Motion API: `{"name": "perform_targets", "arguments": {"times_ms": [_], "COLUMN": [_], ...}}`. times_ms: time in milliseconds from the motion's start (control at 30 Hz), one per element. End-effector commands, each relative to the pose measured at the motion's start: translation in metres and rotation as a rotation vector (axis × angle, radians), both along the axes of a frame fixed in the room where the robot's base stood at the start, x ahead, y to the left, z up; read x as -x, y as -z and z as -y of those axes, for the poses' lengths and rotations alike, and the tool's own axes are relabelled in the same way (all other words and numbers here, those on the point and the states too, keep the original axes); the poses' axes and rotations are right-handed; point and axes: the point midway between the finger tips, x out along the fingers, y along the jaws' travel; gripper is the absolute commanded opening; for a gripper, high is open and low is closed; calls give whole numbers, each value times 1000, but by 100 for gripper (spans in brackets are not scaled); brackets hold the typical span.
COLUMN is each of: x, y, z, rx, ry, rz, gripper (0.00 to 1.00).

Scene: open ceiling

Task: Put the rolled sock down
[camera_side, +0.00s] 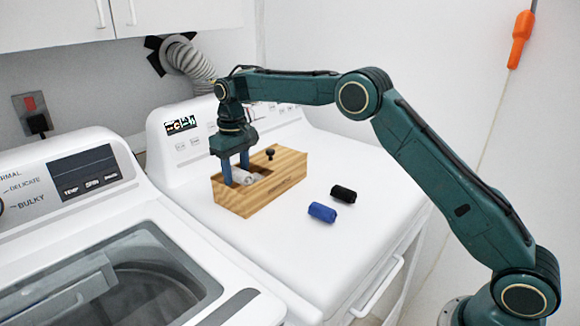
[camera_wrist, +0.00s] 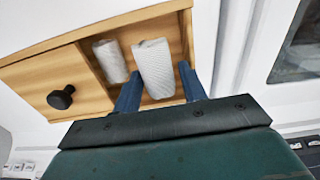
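A white rolled sock (camera_wrist: 153,68) lies in the open compartment of a wooden box (camera_side: 232,199); it also shows pale at the box in the side view (camera_side: 243,177). In the wrist view it sits between the blue fingers of my gripper (camera_wrist: 160,72), with a narrow gap showing on the right finger's side. My gripper (camera_side: 235,172) points down into the compartment and looks open around the sock. A second, greyer roll (camera_wrist: 110,60) lies beside the white one in the same compartment, left of the left finger.
The box stands on a white machine top (camera_side: 300,228) and has a black knob (camera_side: 270,153) on its covered part. A blue roll (camera_side: 322,212) and a black roll (camera_side: 343,194) lie to its right. A washer (camera_side: 75,235) stands at the left. The front of the machine top is clear.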

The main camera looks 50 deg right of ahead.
Motion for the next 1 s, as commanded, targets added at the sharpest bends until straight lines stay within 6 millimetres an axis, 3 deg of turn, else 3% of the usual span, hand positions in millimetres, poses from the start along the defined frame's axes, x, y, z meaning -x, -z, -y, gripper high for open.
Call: {"name": "perform_targets", "arguments": {"times_ms": [33,100,567,1000], "x": [0,0,0,-1], "y": [0,0,-5,-47], "z": [0,0,0,0], "rx": [0,0,0,-2], "ry": [0,0,-1,0], "rz": [0,0,1,2], "gripper": [52,62,62,62]}}
